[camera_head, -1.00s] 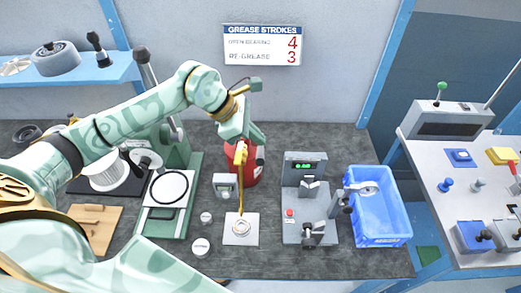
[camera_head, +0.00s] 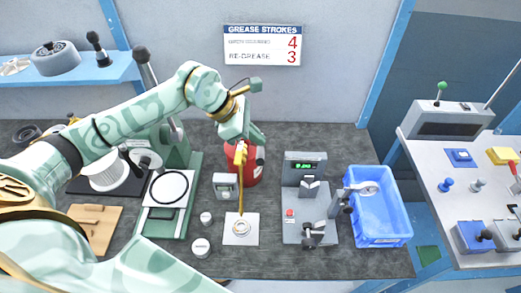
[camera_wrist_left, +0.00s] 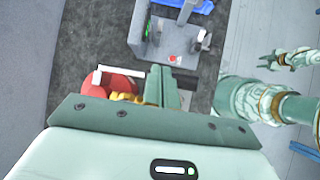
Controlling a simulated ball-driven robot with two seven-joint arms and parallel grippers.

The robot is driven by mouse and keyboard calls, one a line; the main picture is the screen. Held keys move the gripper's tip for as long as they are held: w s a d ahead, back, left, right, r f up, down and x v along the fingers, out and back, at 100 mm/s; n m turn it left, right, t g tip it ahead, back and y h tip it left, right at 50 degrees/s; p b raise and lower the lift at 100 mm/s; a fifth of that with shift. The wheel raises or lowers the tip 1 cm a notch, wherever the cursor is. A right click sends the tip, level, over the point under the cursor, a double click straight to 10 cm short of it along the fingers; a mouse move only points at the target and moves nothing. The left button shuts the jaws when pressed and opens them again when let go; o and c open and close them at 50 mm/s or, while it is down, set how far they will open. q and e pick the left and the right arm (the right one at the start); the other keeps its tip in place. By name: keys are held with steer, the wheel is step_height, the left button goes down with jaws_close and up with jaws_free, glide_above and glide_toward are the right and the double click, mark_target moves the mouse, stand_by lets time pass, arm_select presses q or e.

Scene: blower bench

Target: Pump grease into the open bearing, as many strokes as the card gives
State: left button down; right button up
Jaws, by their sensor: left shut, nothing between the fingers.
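The card (camera_head: 263,45) on the wall reads open bearing 4, re-grease 3. The red grease pump (camera_head: 257,174) stands at the back of the bench, with a brass spout (camera_head: 240,205) reaching down to the open bearing (camera_head: 241,229) on a pale square plate. The spout's tip is over or on the bearing; I cannot tell which. My left gripper (camera_head: 249,137) is at the top of the pump, shut and empty, hiding part of it. Its shut fingers (camera_wrist_left: 157,84) show beside the red pump in the left wrist view. My right gripper (camera_wrist_left: 277,60) is small there.
A small grey box with a display (camera_head: 225,185) stands left of the bearing plate. Right of it are a grey fixture with a green readout (camera_head: 304,168) and a blue bin (camera_head: 382,229).

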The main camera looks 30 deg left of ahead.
arm_select(q)
steer(key=shift+s+f, duration=0.15)
steer(key=shift+f, duration=0.2)
stand_by(0.3)
steer(key=shift+s+d+f+b, duration=0.1)
steer(key=shift+s+f+b, duration=0.1)
steer(key=shift+f+b, duration=0.2)
steer(key=shift+s+d+f+b, duration=0.15)
steer(key=shift+f+b, duration=0.1)
steer(key=shift+f, duration=0.15)
stand_by(0.6)
steer(key=shift+s+d+f+b, duration=0.15)
steer(key=shift+s+f+b, duration=0.25)
steer(key=shift+f, duration=0.35)
steer(key=shift+s+d+f+b, duration=0.2)
steer(key=shift+f+b, duration=0.25)
steer(key=shift+f, duration=0.35)
steer(key=shift+s+d+f+b, duration=0.1)
steer(key=shift+s+f+b, duration=0.35)
steer(key=shift+f, duration=0.3)
stand_by(2.0)
stand_by(0.5)
